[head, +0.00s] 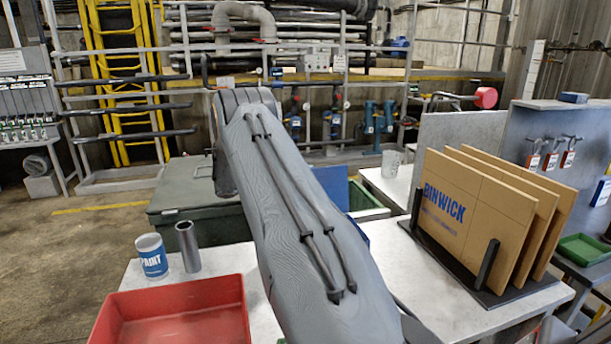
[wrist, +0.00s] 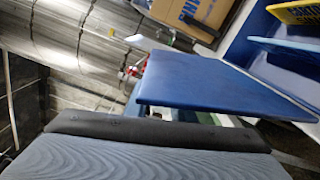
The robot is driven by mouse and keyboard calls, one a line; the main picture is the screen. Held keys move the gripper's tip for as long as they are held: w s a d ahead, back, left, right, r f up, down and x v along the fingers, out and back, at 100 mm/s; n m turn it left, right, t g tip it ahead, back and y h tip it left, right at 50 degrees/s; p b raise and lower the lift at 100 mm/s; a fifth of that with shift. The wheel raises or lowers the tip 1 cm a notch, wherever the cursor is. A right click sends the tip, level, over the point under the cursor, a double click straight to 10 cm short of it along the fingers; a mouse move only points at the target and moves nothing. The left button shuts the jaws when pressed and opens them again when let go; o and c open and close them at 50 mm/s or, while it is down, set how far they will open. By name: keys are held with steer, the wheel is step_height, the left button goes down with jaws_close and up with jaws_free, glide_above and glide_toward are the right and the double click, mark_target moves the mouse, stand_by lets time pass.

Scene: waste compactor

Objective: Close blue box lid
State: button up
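The blue lid (wrist: 200,82) is a flat blue panel across the middle of the wrist view. It stands open beside the blue box (wrist: 240,42), whose inside shows at the right. A yellow-edged item (wrist: 298,11) and a pale blue one are in the box. In the head view a blue panel (head: 335,187), which looks like the lid, shows behind my arm; my arm hides most of the box. My gripper's fingertips cannot be made out. A grey ribbed part of mine with a dark edge fills the bottom of the wrist view, just below the lid in the picture.
A red tray (head: 180,315), a paint can (head: 151,257) and a grey cylinder (head: 188,247) are at the left. A dark green container (head: 180,195) stands behind. Open floor lies far left.

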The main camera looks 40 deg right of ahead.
jaws_close()
steer(key=shift+s, duration=0.1)
steer(key=s+a+f+m+b, duration=0.2)
steer(key=s+a+m+b, duration=0.1)
steer(key=s+m+b, duration=0.2)
steer(key=s+a+f+m+b, duration=0.2)
steer(key=s+a+m+b, duration=0.1)
steer(key=s+m+b, duration=0.3)
steer(key=s+a+f+m+b, duration=0.2)
steer(key=s+m+b, duration=0.3)
steer(key=b, duration=0.3)
steer(key=shift+s+a+m, duration=0.15)
steer(key=shift+a+m, duration=0.35)
steer(key=shift+a, duration=0.1)
steer(key=shift+s+a+f+m+b, duration=0.2)
steer(key=shift+s+f+m+b, duration=0.3)
steer(key=shift+b, duration=0.65)
steer(key=shift+s+a+f+m+b, duration=0.15)
steer(key=shift+f+b, duration=0.5)
steer(key=shift+b, duration=0.45)
